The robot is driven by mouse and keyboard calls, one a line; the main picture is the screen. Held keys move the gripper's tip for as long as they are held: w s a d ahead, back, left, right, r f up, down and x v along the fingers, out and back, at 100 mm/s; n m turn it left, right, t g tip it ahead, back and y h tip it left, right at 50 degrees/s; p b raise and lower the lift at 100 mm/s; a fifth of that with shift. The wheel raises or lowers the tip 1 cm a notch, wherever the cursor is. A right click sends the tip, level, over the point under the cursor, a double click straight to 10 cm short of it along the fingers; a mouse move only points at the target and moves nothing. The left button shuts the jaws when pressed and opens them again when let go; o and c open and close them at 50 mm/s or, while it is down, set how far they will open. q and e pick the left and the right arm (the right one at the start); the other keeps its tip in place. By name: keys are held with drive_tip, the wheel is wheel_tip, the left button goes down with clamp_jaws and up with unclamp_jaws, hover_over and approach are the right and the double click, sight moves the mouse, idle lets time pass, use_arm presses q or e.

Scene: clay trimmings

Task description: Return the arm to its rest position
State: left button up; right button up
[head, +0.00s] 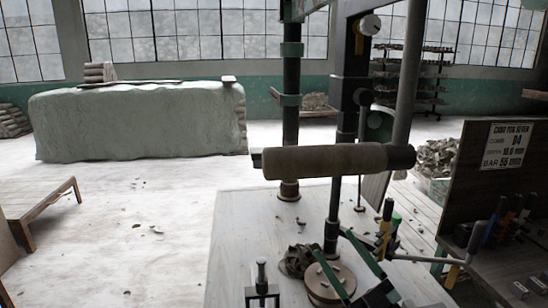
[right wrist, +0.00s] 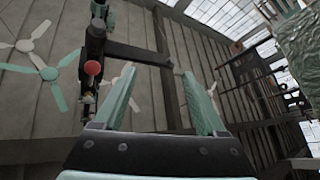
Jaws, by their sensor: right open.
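My right gripper (head: 333,244) shows low in the middle of the head view, with two green fingers spread apart and nothing between them. It is above the pale worktable (head: 240,225), near a round disc (head: 322,291) and a small dark heap of trimmings (head: 295,262). In the right wrist view the same gripper (right wrist: 158,78) has its fingers wide apart and empty, with ceiling beams and fans beyond. My left gripper is not in view.
A dark upright post (head: 345,115) and a thick horizontal roller (head: 325,160) stand over the table. A board with a notice (head: 507,145) and several tools are at the right. A red knob (right wrist: 92,68) shows left of the fingers in the wrist view.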

drive_tip(key=s+d+f+m+g+h, duration=0.1)
drive_tip(key=s+d+f+m+h, duration=0.15)
drive_tip(key=f, duration=0.55)
drive_tip(key=s+d+f+m+g+h, duration=0.1)
drive_tip(key=s+f+m+g+h, duration=0.2)
drive_tip(key=f, duration=0.5)
drive_tip(key=s+d+f+m+h, duration=0.1)
drive_tip(key=s+f+m+h, duration=0.25)
drive_tip(key=f, duration=0.55)
drive_tip(key=s+f+m+g+h, duration=0.1)
drive_tip(key=s+f+g, duration=0.5)
drive_tip(key=s+f, duration=0.7)
drive_tip(key=s, duration=0.2)
drive_tip(key=shift+s+f+g, duration=0.3)
drive_tip(key=shift+f, duration=0.1)
